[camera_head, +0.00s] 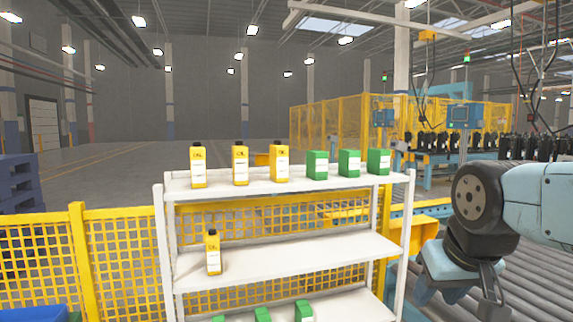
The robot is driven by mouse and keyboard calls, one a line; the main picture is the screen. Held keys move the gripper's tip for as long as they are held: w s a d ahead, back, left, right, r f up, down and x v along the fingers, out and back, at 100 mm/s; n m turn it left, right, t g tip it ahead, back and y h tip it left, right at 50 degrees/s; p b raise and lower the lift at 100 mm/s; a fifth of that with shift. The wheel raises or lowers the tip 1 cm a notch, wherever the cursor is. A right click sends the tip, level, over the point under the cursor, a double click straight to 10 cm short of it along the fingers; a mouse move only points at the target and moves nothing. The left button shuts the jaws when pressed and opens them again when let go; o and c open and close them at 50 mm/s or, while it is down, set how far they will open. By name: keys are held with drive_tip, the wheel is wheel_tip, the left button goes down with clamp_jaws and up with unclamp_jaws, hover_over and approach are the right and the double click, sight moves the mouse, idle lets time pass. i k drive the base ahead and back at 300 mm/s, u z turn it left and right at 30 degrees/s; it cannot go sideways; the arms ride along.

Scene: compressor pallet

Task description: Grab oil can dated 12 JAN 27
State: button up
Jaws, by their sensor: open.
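Three yellow oil cans with black caps stand upright on the top shelf: a left one (198,168), a middle one (240,166) and a right one (280,163). A fourth yellow oil can (213,254) stands at the left of the middle shelf. White labels show on them, but the dates are too small to read. My gripper (460,288) hangs at the lower right, beside the shelf's right post, apart from all the cans. It is open and empty, with its tips near the bottom edge of the picture.
The white shelf rack (290,248) has thin posts at its sides. Green boxes (350,163) fill the top shelf's right half, and more green boxes (304,311) stand on the bottom shelf. The middle shelf's right part is clear. A yellow mesh fence (120,255) runs behind the rack.

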sight(278, 153)
drive_tip(key=i, duration=0.85)
drive_tip(key=u, duration=0.05)
